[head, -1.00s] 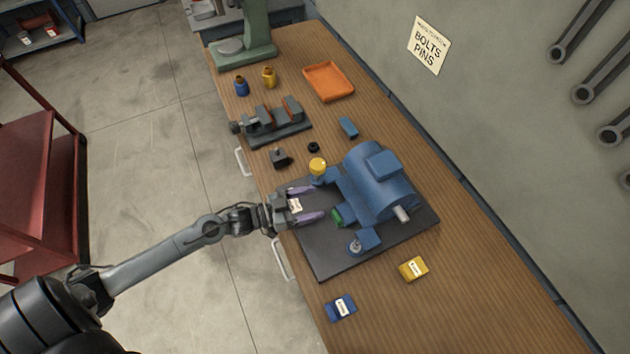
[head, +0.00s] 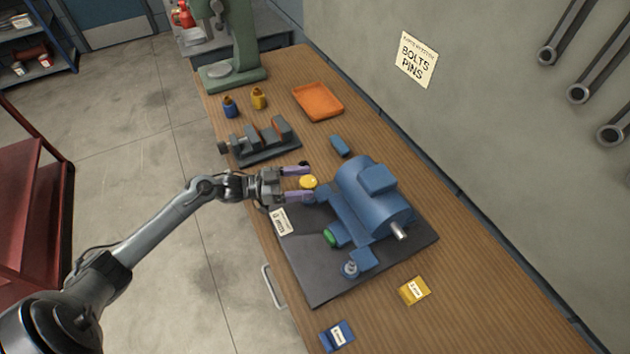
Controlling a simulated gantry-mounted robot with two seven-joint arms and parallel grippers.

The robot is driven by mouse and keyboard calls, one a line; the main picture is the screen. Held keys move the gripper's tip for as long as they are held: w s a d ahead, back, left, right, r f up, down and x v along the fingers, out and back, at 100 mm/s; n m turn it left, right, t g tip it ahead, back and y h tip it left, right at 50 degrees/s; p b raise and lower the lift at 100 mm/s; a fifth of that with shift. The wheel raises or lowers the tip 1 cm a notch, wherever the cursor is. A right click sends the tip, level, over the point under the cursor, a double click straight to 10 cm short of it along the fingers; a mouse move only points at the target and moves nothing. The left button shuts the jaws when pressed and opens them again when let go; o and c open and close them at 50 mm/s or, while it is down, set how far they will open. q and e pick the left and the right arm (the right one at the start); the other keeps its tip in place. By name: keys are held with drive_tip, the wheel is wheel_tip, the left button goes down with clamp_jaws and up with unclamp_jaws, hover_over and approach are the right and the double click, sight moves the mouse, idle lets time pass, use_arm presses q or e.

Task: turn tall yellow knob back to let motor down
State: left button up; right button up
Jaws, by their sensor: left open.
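The blue motor (head: 372,200) sits on a dark base plate (head: 310,270) on the bench, its silver shaft (head: 399,231) pointing toward the front right. The yellow knob (head: 308,182) stands at the motor's back left corner. My left gripper (head: 298,183) is open, its two purple fingers on either side of the yellow knob; I cannot tell whether they touch it. A green part (head: 330,237) shows on the motor's near side, and a silver-topped post (head: 351,268) stands at the front corner. My right gripper is not in view.
A vise (head: 262,143), an orange tray (head: 318,101), a blue block (head: 340,146) and two small bottles lie behind the motor. A yellow box (head: 414,290) and a blue box (head: 337,335) lie in front. The wall runs along the right.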

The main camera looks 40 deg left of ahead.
sight(313, 181)
use_arm(q)
drive_tip(key=shift+x, duration=1.9)
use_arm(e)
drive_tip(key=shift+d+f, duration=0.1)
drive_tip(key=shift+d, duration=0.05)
use_arm(q)
drive_tip(key=c, duration=0.9)
drive_tip(key=p, duration=0.2)
drive_tip(key=n+t+y+p, duration=0.1)
drive_tip(key=shift+r+y+p, duration=0.25)
drive_tip(key=shift+y+p, duration=0.05)
drive_tip(key=shift+p, duration=0.05)
drive_tip(key=shift+c, duration=0.2)
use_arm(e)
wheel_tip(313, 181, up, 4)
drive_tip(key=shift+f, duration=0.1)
use_arm(q)
drive_tip(key=shift+w+f+n+t, duration=0.1)
drive_tip(key=shift+f+n+t, duration=0.1)
drive_tip(key=shift+n+t, duration=0.1)
drive_tip(key=shift+a, duration=0.1)
drive_tip(key=o, duration=0.9)
drive_tip(key=shift+o, duration=0.2)
